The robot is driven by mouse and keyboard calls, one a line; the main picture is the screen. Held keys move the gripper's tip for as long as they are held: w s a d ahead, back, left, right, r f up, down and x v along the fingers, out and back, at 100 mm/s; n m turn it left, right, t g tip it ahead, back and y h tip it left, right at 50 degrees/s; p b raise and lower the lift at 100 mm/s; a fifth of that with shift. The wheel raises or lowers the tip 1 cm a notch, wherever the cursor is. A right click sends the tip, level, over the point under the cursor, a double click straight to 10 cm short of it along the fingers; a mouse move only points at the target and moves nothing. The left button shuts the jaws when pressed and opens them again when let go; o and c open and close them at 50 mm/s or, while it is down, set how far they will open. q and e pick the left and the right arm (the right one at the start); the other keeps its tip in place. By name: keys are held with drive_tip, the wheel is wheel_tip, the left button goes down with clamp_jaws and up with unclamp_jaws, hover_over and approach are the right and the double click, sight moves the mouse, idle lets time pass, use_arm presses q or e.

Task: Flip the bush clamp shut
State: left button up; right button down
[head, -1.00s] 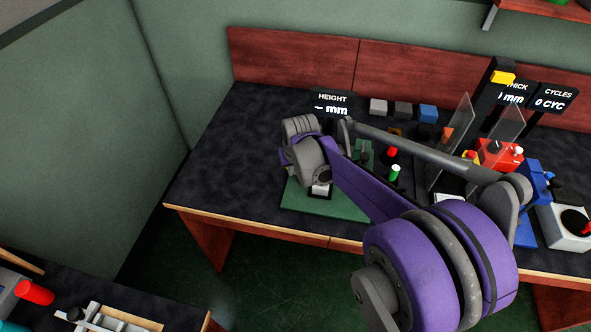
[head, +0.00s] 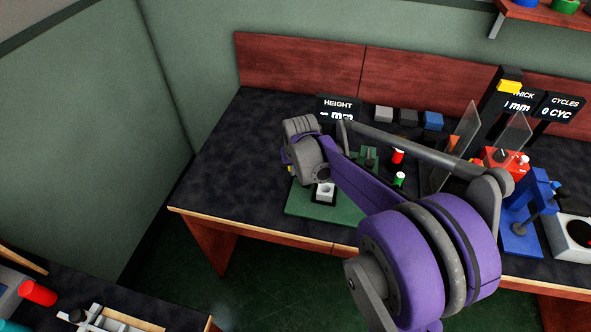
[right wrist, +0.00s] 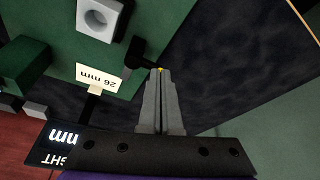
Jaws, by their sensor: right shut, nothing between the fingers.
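The green fixture plate (head: 300,203) lies near the front of the bench, with a pale block (head: 325,188) on its front part. In the right wrist view the plate (right wrist: 60,60) carries a light grey piece with a round hole (right wrist: 100,18) and a dark lever-like part (right wrist: 143,50), apparently the clamp. My right gripper (right wrist: 161,73) is shut and empty, its tips close beside the dark part's end. A small yellow spot shows at the tips; contact is unclear. My right wrist hides much of the clamp in the head view. My left gripper is not in view.
Red (head: 397,156) and green buttons, clear panels (head: 464,130) and a blue press (head: 521,235) stand to the right. The bench's left part (head: 235,150) is clear.

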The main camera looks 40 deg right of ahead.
drive_tip(key=shift+w+m, duration=0.25)
drive_tip(key=shift+m, duration=0.35)
drive_tip(key=m, duration=0.2)
drive_tip(key=w+d+m+g+h, duration=0.1)
drive_tip(key=m, duration=0.2)
drive_tip(key=w+m+g, duration=0.1)
drive_tip(key=m, duration=0.1)
drive_tip(key=shift+w+d+m+h, duration=0.25)
drive_tip(key=shift+d+m+h, duration=0.1)
drive_tip(key=shift+m+h, duration=0.05)
drive_tip(key=d+m+g, duration=0.1)
drive_tip(key=m, duration=0.1)
drive_tip(key=d+m, duration=0.1)
drive_tip(key=m, duration=0.2)
drive_tip(key=d+m+g, duration=0.1)
drive_tip(key=m, duration=0.1)
drive_tip(key=shift+w+g, duration=0.3)
drive_tip(key=shift+w, duration=0.05)
idle(0.3)
drive_tip(key=p+v, duration=0.1)
drive_tip(key=v, duration=1)
